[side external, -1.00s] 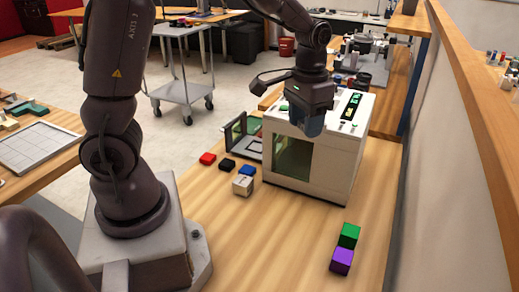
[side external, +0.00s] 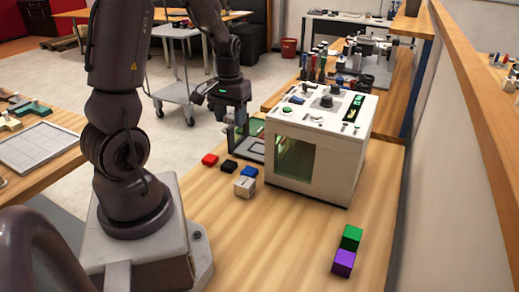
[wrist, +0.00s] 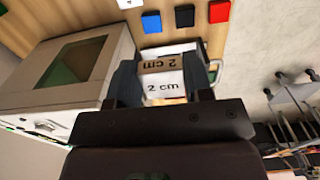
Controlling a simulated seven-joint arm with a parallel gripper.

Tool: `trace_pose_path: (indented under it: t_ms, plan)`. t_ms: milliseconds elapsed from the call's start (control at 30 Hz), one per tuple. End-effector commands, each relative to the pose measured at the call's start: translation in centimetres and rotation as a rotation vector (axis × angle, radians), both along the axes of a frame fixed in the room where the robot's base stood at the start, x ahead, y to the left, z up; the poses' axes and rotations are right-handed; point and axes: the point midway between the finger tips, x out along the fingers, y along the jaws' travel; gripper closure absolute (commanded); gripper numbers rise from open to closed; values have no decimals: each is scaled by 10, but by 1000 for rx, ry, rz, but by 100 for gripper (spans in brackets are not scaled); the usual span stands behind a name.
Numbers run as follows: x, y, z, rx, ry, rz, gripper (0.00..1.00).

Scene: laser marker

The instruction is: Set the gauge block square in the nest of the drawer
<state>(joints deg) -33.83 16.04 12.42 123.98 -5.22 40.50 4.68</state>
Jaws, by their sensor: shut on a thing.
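My gripper (wrist: 165,82) is shut on the gauge block (wrist: 166,89), a block marked "2 cm" on two faces, one tan and one white. In the side external view my gripper (side external: 237,115) hangs over the far left part of the open drawer (side external: 252,150), and the block cannot be made out there. In the wrist view the drawer (wrist: 208,52) shows only in part behind the block and fingers. Its nest is mostly hidden. How far the block is above the drawer is hard to tell.
The white laser marker (side external: 318,145) stands right of the drawer. Red (side external: 210,160), black (side external: 229,166) and blue (side external: 248,172) blocks and a pale block (side external: 244,187) lie in front. Green (side external: 350,236) and purple (side external: 343,262) blocks sit at the front right. The table's middle is clear.

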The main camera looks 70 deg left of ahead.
Motion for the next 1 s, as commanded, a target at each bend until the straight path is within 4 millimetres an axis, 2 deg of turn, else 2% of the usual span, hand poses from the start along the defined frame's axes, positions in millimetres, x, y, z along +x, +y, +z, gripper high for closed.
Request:
trace_pose_path:
  t_ms: [100,267,367,667,800,1000]
  plan:
    - [0,0,-22,-2,4,0,83]
    - [4,4,-38,0,0,0,83]
    - [15,16,-47,1,1,0,83]
    - [68,68,-80,1,-1,0,83]
    - [83,82,-108,-1,1,-2,83]
    - [95,94,-128,1,-1,-1,83]
